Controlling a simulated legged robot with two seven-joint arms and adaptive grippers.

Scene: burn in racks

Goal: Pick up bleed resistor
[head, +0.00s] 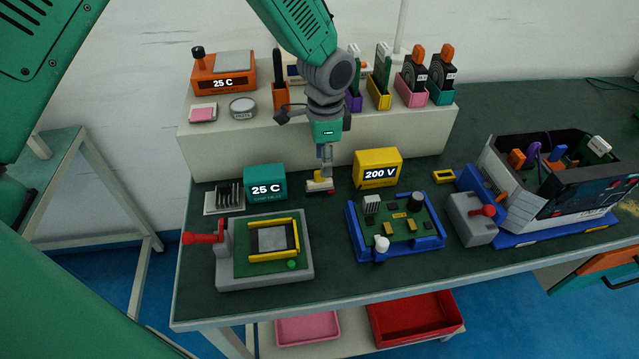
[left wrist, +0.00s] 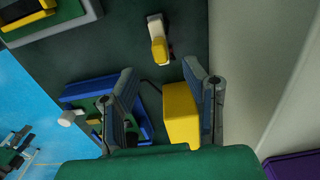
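A small piece with a yellow grip and a pale base (head: 320,184) lies on the dark green bench top between the 25 C box and the 200 V box. It looks like the bleed resistor, but I see no label on it. It also shows in the left wrist view (left wrist: 158,40), beyond the fingertips. My left gripper (head: 326,166) points down just above and behind it in the head view. In the left wrist view its two fingers (left wrist: 168,82) are spread, with nothing held between them. My right gripper is not in view.
The teal 25 C box (head: 265,183) and yellow 200 V box (head: 377,168) flank the piece. A grey fixture (head: 265,274) and a blue tray with a circuit board (head: 430,243) stand in front. A pale raised shelf (head: 240,150) is behind.

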